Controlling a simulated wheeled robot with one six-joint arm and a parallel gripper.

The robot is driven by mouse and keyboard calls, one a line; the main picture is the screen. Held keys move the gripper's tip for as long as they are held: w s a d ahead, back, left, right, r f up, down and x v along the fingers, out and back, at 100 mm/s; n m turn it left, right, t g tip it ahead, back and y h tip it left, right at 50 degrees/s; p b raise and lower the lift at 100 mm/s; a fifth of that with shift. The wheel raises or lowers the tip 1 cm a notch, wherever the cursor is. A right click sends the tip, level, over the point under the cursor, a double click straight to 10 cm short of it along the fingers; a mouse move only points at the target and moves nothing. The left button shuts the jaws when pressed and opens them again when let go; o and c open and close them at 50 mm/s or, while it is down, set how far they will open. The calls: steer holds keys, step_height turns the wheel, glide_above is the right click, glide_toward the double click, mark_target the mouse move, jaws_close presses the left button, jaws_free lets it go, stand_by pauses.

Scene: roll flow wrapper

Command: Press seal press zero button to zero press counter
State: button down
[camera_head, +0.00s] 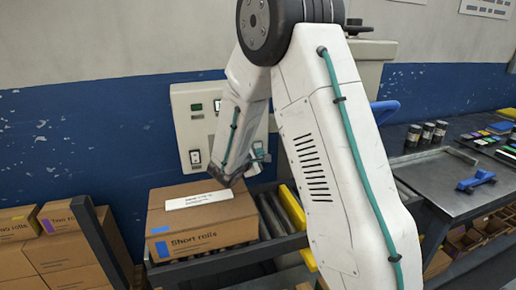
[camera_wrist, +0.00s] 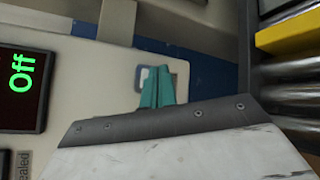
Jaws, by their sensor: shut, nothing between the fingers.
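A pale control panel (camera_head: 186,129) is on the blue and white wall behind the box, with small displays and switches on its face. Part of it is behind my arm. In the wrist view a dark display (camera_wrist: 22,88) reads "Off" in green, turned sideways, above a partly cut-off label ending in "ealed". My gripper (camera_head: 262,154) is to the right of my wrist, near the panel's lower right. I cannot pick out the zero button.
A cardboard box marked "Short rolls" (camera_head: 190,239) stands just below my wrist. Rollers (camera_head: 270,214) and a yellow rail (camera_head: 292,207) lie beside it. A grey bench (camera_head: 436,178) with dark jars (camera_head: 413,135) and a blue tool (camera_head: 476,180) is at right. More boxes (camera_head: 70,249) are at left.

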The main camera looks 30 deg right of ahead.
steer(key=shift+w, duration=0.1)
steer(key=shift+w+d, duration=0.1)
steer(key=shift+w, duration=0.2)
steer(key=shift+w+d, duration=0.1)
steer(key=shift+w, duration=0.3)
stand_by(0.7)
steer(key=shift+s, duration=0.1)
steer(key=shift+s+a, duration=0.2)
steer(key=shift+s, duration=0.5)
steer(key=shift+s, duration=0.1)
steer(key=s, duration=0.2)
steer(key=s+a, duration=0.1)
steer(key=s, duration=0.1)
steer(key=shift+s+a, duration=0.2)
steer(key=shift+s, duration=0.1)
stand_by(0.8)
